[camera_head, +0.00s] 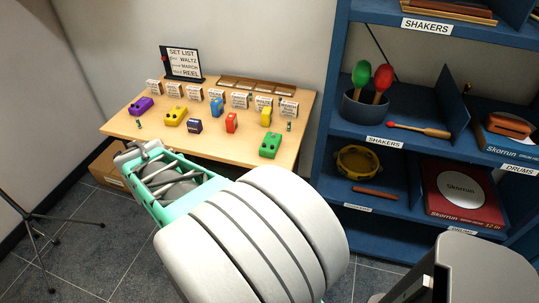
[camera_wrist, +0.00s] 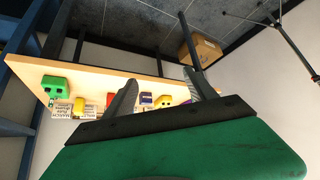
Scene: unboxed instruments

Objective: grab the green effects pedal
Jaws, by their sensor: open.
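The green effects pedal (camera_head: 270,145) lies near the front right corner of the wooden table (camera_head: 225,148). In the wrist view the green pedal (camera_wrist: 56,84) is at the left, well to the side of my fingers, and the table appears upside down. My gripper (camera_wrist: 160,92) is open, with nothing between its two dark fingers. In the head view my arm reaches to the table's front left edge, left of the green pedal and apart from it. The fingers are hard to make out there.
A blue shelf (camera_head: 328,130) stands right of the table. A cardboard box (camera_head: 110,170) is below it.

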